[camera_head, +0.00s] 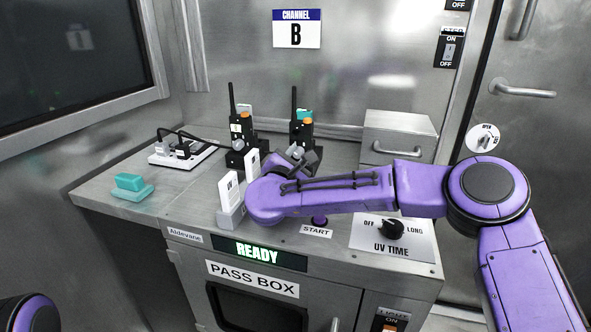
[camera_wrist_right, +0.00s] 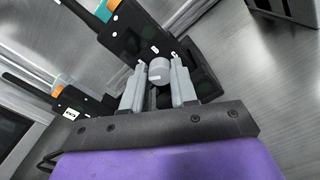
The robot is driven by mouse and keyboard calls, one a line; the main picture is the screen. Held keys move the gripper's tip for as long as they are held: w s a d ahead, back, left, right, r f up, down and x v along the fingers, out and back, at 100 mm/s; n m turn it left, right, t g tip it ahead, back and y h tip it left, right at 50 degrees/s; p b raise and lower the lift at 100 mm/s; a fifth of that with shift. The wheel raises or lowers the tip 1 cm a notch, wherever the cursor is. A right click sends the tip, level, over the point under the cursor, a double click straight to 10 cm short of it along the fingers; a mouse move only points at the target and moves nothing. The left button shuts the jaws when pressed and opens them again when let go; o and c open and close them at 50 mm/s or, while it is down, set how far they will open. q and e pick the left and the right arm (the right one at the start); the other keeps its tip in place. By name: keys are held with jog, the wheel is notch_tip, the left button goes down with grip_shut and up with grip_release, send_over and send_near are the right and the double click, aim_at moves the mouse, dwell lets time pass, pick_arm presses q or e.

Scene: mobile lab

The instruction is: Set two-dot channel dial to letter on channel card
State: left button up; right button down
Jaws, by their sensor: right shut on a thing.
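The channel card (camera_head: 297,28) on the back wall has a blue band and shows the letter B. Two black radios stand in chargers on the counter: a left radio (camera_head: 236,128) and a right radio (camera_head: 301,131), each with an orange knob on top. My right gripper (camera_head: 303,157) is at the front of the right radio. In the right wrist view, its two grey fingers (camera_wrist_right: 159,88) are shut on a round grey dial (camera_wrist_right: 160,70) on the black radio (camera_wrist_right: 135,30). My left gripper is out of view.
White cards in a holder (camera_head: 231,214) stand just left of my right forearm. A power strip (camera_head: 183,153) and a teal block (camera_head: 130,186) lie to the left. A UV time knob (camera_head: 391,229) and a drawer box (camera_head: 398,137) are on the right.

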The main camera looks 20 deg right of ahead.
dwell(0.4)
jog(key=c, duration=0.9)
grip_release()
jog(key=shift+o, duration=0.2)
jog(key=b+v, duration=0.1)
jog(key=v, duration=0.9)
jog(key=shift+s+a, duration=0.15)
jog(key=shift+s, duration=0.1)
